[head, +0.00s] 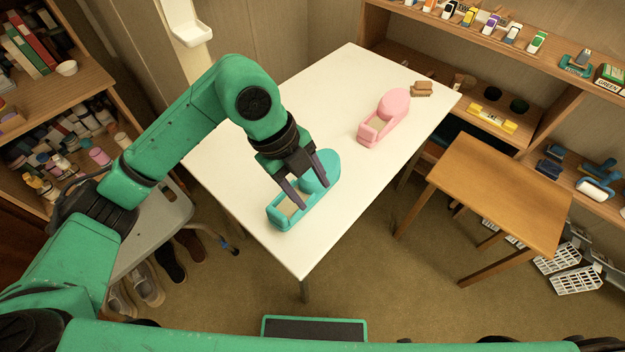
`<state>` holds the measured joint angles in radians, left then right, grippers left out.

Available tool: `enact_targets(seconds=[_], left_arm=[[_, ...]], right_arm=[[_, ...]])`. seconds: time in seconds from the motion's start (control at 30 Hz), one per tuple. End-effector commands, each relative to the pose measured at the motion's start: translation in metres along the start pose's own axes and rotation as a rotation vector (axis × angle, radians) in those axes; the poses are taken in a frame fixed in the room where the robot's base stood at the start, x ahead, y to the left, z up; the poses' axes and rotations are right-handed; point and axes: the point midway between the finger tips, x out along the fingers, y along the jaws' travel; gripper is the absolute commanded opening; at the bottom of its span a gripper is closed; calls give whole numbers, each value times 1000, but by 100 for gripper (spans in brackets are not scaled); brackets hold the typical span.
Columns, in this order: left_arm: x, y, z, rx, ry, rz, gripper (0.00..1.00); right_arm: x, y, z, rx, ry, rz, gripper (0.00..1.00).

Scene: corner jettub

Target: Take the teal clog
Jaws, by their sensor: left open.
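The teal clog (322,172) lies on the white table (235,180), near its front end. It has a rounded closed toe at the upper right and an open heel frame at the lower left. My left gripper (298,200) is open, pointing down over the middle of the clog, its two dark fingers spread above the opening. I cannot tell whether the fingers touch the clog. Part of the clog is hidden behind the gripper. My right gripper is not in view.
A pink clog (393,104) and a small brown object (421,89) lie farther back on the table. A wooden side table (500,185) stands at the right. A grey chair (150,235) is at the left. Loaded shelves line both sides.

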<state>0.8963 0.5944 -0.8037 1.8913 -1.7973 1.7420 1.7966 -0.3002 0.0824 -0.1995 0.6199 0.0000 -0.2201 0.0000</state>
Motion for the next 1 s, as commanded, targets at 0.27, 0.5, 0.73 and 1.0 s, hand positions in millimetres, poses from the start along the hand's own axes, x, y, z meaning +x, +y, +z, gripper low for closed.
enact_targets(seconds=[0.27,0.5,0.73,1.0], left_arm=[[-7,44,69,-223,-301,211,60],[47,58,83,-219,-297,210,60],[76,66,93,-218,-296,209,60],[112,76,106,-215,-298,204,60]], right_arm=[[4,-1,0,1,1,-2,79],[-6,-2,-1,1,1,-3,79],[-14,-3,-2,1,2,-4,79],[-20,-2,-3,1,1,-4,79]])
